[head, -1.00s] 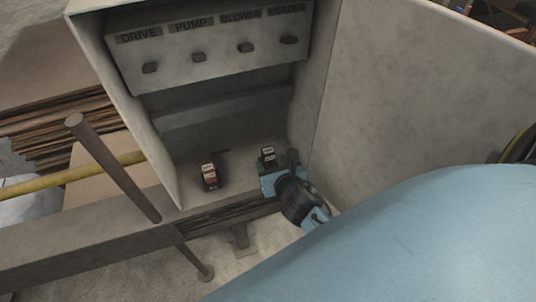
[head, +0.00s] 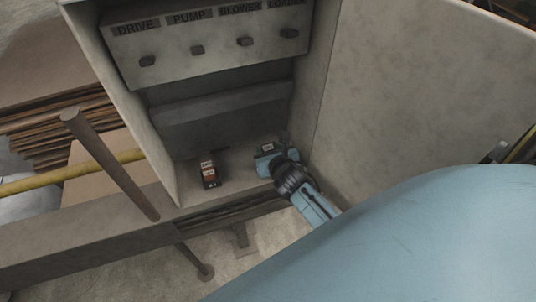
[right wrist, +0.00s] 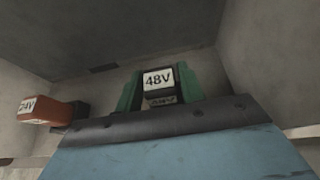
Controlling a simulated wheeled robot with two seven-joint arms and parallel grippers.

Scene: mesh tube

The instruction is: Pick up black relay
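The black relay (head: 266,147), with a white label on top, stands at the right on the cabinet floor. In the right wrist view the relay (right wrist: 157,82) reads 48V and sits straight ahead, between two green fingers. My right gripper (head: 268,158) is at the relay, with one finger on each side of it. In the right wrist view the gripper (right wrist: 157,95) has its fingers close along the relay's sides; whether they press on it I cannot tell. The relay's lower part is hidden by the gripper body. My left gripper is not in view.
An orange-red relay (head: 209,173) stands to the left on the same floor; its label reads 24V in the wrist view (right wrist: 45,110). A switch panel (head: 210,45) overhangs above. The cabinet's right wall (head: 312,110) is close beside my right gripper.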

